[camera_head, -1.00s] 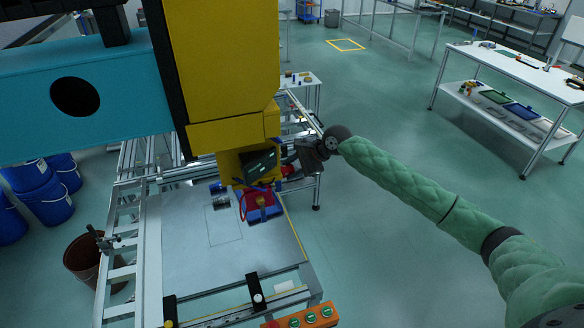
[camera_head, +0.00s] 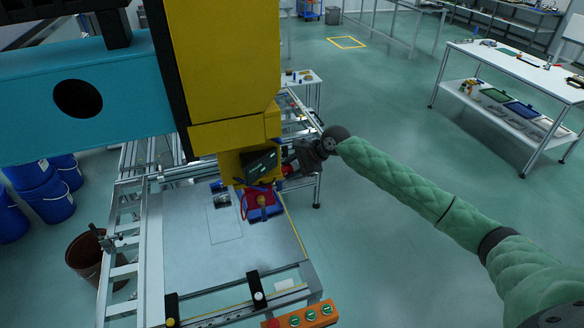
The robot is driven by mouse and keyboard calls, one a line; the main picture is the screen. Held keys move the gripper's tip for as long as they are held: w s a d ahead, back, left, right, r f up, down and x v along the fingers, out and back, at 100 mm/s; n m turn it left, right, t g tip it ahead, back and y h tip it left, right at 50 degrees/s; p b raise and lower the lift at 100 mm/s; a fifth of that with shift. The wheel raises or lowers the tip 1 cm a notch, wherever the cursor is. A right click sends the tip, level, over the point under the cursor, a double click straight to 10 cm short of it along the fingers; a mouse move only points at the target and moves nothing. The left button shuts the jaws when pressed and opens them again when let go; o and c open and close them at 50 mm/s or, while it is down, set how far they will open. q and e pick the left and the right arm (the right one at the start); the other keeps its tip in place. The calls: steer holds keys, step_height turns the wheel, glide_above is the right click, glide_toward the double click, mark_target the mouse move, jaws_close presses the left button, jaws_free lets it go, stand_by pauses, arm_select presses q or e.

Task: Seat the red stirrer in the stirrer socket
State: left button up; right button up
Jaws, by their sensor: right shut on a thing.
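My right gripper (camera_head: 293,168) reaches in from the right on a green padded arm. It is beside the lower end of the yellow machine column and is shut on a small red piece (camera_head: 287,169), which looks like the red stirrer. Only a bit of the red piece shows; the rest is hidden by the jaws and the column. A blue and red fixture (camera_head: 264,212) with a yellow knob sits just below, on the grey panel. I cannot make out which part is the stirrer socket. My left gripper is not in view.
The yellow column (camera_head: 222,70) and the teal beam (camera_head: 85,95) block much of the left and middle. The grey panel (camera_head: 190,255) is mostly bare, with small dark and blue parts (camera_head: 220,190) near the fixture. An orange button box (camera_head: 305,316) is at the front edge.

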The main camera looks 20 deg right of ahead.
steer(key=shift+a+p, duration=0.7)
steer(key=shift+a, duration=0.35)
steer(key=shift+s+a, duration=0.1)
steer(key=shift+a, duration=0.1)
stand_by(0.5)
steer(key=shift+d, duration=0.3)
steer(key=shift+d+p, duration=0.35)
steer(key=shift+d, duration=0.45)
stand_by(0.3)
steer(key=shift+a, duration=1.1)
stand_by(1.3)
steer(key=shift+d, duration=0.25)
stand_by(0.4)
steer(key=shift+d, duration=0.85)
stand_by(1.0)
